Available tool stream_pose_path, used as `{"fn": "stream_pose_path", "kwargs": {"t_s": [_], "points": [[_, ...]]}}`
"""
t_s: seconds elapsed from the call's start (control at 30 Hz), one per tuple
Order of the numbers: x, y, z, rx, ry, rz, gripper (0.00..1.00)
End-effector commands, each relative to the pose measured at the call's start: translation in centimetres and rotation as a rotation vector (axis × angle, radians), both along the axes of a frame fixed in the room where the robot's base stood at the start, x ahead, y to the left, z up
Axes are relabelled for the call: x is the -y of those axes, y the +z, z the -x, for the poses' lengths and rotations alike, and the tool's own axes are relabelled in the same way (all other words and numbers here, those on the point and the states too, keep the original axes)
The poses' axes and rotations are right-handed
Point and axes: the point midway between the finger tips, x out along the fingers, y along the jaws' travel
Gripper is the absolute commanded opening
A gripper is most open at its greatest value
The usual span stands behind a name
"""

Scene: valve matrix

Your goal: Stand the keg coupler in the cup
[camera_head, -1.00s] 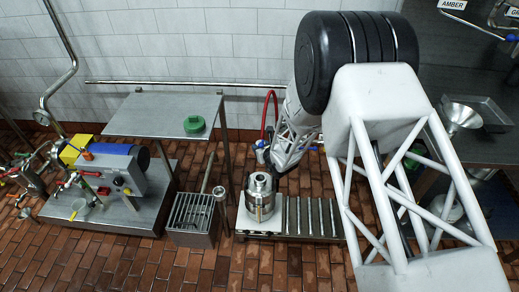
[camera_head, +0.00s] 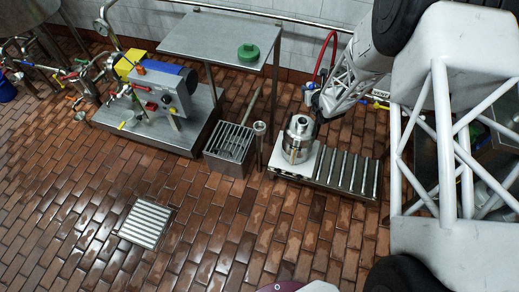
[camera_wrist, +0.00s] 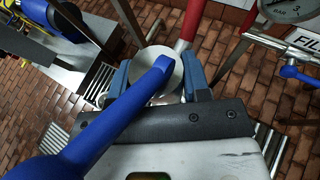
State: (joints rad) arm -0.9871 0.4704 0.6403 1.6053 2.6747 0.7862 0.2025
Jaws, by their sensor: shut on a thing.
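My gripper (camera_wrist: 165,80) is shut on the keg coupler, its blue-grey fingers on either side of a round silver body (camera_wrist: 165,58). The coupler's long blue lever (camera_wrist: 120,105) runs across the wrist view toward the lower left. In the head view my gripper (camera_head: 321,114) is just behind and right of the steel keg (camera_head: 298,140), and mostly hides the coupler. A small round metal cup (camera_head: 260,127) on a thin post stands left of the keg, beside the grated basin. The gripper is apart from the cup. The coupler's underside is hidden.
The keg stands on a plate at the left end of a roller track (camera_head: 345,175). A red hose (camera_head: 326,50) arcs behind it. A grated basin (camera_head: 229,150) is left of the cup. A steel shelf (camera_head: 215,37) with a green disc (camera_head: 248,52) is behind. The front floor is open.

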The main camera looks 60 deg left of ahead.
Motion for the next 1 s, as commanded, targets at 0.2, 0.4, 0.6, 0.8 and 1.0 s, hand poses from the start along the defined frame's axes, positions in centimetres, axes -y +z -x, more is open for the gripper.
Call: {"fn": "stream_pose_path", "kwargs": {"t_s": [0.2, 0.4, 0.6, 0.8, 1.0], "points": [[-0.3, -0.1, 0.3, 0.001, 0.009, -0.001, 0.05], [-1.4, -1.1, 2.3, 0.003, 0.056, 0.000, 0.05], [-3.6, -3.1, 6.4, 0.005, 0.150, -0.001, 0.05], [-5.8, -5.7, 11.6, 0.006, 0.269, 0.000, 0.05], [-7.3, -7.7, 16.1, 0.004, 0.371, 0.000, 0.05]]}}
